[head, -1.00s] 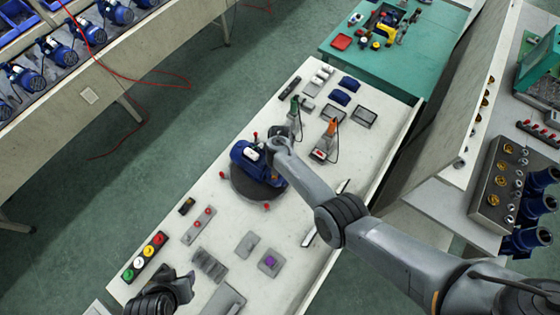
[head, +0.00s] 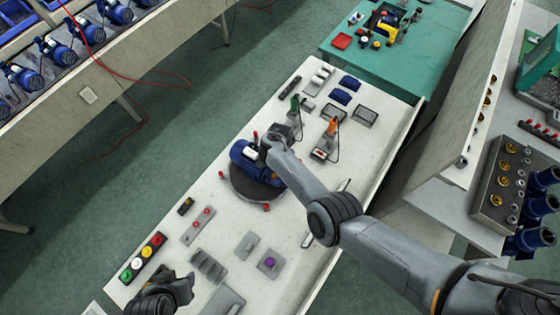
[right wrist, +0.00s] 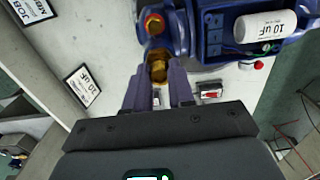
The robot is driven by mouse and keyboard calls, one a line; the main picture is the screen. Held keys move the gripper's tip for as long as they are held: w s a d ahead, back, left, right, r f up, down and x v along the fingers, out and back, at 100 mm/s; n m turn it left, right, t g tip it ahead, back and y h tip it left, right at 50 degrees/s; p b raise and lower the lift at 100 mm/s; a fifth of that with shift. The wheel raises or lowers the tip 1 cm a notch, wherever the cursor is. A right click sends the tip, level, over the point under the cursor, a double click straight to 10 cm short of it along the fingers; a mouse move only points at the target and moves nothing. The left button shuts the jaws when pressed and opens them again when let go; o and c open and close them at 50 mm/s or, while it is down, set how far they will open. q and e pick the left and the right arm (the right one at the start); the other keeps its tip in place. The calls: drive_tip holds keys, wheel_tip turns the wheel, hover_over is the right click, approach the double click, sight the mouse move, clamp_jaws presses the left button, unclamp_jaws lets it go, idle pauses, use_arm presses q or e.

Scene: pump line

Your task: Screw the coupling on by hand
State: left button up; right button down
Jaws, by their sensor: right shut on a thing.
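The blue pump (head: 243,153) with its white capacitor sits on a dark round turntable (head: 247,190) on the white bench. The pump fills the top of the right wrist view (right wrist: 212,50). My right gripper (right wrist: 158,82) is shut on the brass coupling (right wrist: 158,66), which lies against or just beside the pump body; I cannot tell whether its thread is engaged. In the head view my right wrist hides the coupling. My left gripper (head: 172,288) is at the bench's near end, away from the pump; its jaw opening is unclear.
Green and orange-handled tools (head: 331,127) stand behind the pump. A button strip (head: 144,257), grey plates and a purple-marked block (head: 270,262) lie nearer. A tall panel (head: 440,110) borders the right.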

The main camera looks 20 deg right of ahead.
drive_tip(key=shift+f+m+b, duration=0.15)
drive_tip(key=shift+m+b, duration=0.35)
drive_tip(key=shift+m, duration=1.2)
drive_tip(key=shift+m+b, duration=0.55)
drive_tip(key=shift+m, duration=1.15)
drive_tip(key=c, duration=1)
unclamp_jaws()
drive_tip(key=shift+c, duration=0.2)
